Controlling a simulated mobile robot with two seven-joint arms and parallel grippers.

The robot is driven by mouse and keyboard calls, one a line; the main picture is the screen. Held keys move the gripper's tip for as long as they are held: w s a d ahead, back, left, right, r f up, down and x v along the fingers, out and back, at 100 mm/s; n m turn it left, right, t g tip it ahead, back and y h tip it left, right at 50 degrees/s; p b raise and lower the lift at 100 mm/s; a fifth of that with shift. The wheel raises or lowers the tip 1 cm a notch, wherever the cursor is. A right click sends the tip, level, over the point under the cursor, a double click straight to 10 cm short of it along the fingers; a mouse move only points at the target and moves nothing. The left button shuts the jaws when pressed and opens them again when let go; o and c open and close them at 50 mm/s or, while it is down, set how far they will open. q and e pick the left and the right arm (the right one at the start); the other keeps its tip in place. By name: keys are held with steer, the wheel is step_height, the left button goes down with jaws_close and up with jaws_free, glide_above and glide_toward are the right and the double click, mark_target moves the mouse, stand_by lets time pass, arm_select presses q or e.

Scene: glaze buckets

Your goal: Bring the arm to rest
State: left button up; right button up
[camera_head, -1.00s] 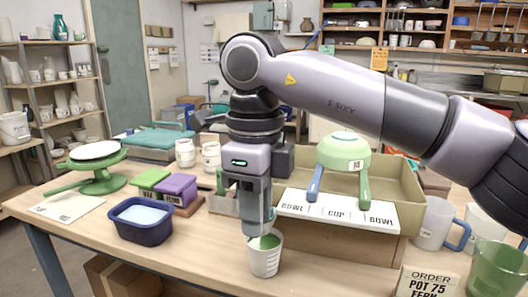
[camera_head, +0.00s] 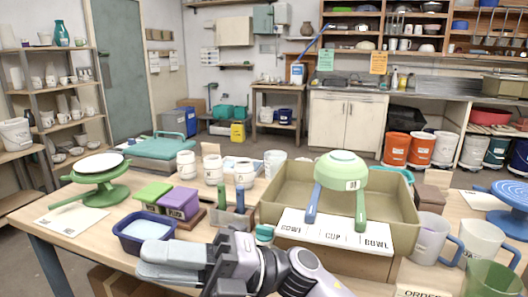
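My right arm comes in low from the bottom edge, and my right gripper (camera_head: 165,264) points left in front of the blue basin. Its two pale grey fingers lie close together in this view; any gap between them is hard to judge. I see nothing held in them. A small teal-topped object (camera_head: 264,233) shows just behind my wrist, its lower part hidden. The white cup seen earlier is not visible; my arm covers that area. My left gripper is not in view.
A dark blue basin (camera_head: 122,238) stands very near my gripper. A tan box (camera_head: 405,205) bears a labelled white board (camera_head: 335,232) and a green bowl (camera_head: 341,168). Mugs crowd the right. A green turntable (camera_head: 100,190) stands left.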

steer(key=w+d+f+m+t+h+p, duration=0.1)
steer(key=w+d+f+m+t+h, duration=0.3)
steer(key=m+t, duration=0.5)
steer(key=w+d+f+m+t+h+p, duration=0.1)
steer(key=w+d+f+m+t+h, duration=0.1)
steer(key=d+f+m+t, duration=0.65)
steer(key=w+d+f+m+t+h+p, duration=0.1)
steer(key=w+d+f+m+t+h, duration=0.2)
steer(key=m+t, duration=0.65)
steer(key=s+d+f+m+g+h+p, duration=0.2)
steer(key=s+d+f+m+g+h, duration=0.8)
steer(key=s+d+f, duration=0.6)
step_height(320, 180, down, 4)
steer(key=shift+s+d+m+p, duration=0.35)
steer(key=shift+s+m, duration=0.4)
steer(key=shift+m, duration=0.45)
